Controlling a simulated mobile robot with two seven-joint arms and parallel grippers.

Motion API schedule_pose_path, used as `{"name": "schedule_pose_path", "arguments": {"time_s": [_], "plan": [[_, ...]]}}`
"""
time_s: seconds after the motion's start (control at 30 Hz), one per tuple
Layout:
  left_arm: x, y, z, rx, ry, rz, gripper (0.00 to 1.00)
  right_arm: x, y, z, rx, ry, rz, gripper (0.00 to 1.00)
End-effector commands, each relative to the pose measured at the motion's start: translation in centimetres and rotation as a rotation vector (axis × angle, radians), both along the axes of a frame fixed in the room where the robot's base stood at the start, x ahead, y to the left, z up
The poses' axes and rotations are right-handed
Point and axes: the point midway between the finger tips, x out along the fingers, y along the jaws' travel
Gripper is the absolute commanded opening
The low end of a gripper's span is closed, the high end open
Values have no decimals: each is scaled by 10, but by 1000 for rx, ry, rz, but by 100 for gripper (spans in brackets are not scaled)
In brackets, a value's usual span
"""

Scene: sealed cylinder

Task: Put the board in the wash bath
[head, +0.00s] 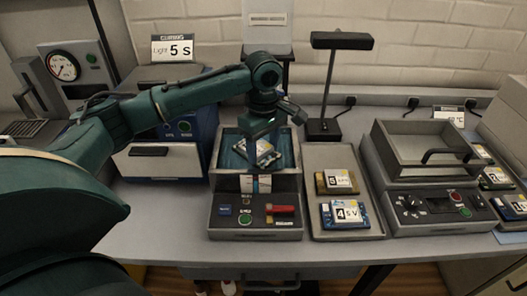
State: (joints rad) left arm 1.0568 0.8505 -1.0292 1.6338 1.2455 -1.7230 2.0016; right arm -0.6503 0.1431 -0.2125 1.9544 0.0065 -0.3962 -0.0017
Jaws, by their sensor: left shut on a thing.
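My left gripper (262,136) reaches in from the left and points down over the wash bath (226,184), a grey box with an open basin of bluish liquid. It is shut on a board (266,153) with a white label. The board is tilted and shows within the outline of the basin. I cannot tell whether it touches the liquid. My fingers hide part of the board. My right gripper is not in view.
A tray (318,160) right of the bath holds a board marked 5 (338,181) and a board marked 4 (346,213). A drawer-like oven (420,150) stands further right, with more boards beside it. A black lamp (325,125) rises behind the tray. A curing box (155,160) stands left.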

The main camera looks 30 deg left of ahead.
Motion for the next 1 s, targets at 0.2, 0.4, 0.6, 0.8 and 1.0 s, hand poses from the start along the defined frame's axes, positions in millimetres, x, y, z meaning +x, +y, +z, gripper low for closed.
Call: {"name": "schedule_pose_path", "arguments": {"time_s": [0.2, 0.4, 0.6, 0.8, 1.0], "plan": [[0, 0, -22, 1, 0, 2, 31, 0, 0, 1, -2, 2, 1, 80], [0, 0, -23, 0, -1, 1, 31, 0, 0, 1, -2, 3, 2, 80], [0, 0, -26, 0, -1, 1, 59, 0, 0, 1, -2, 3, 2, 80], [0, 0, -26, 0, -1, 1, 75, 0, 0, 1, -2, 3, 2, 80], [0, 0, -26, 0, -1, 1, 78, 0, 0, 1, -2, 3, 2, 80]]}}
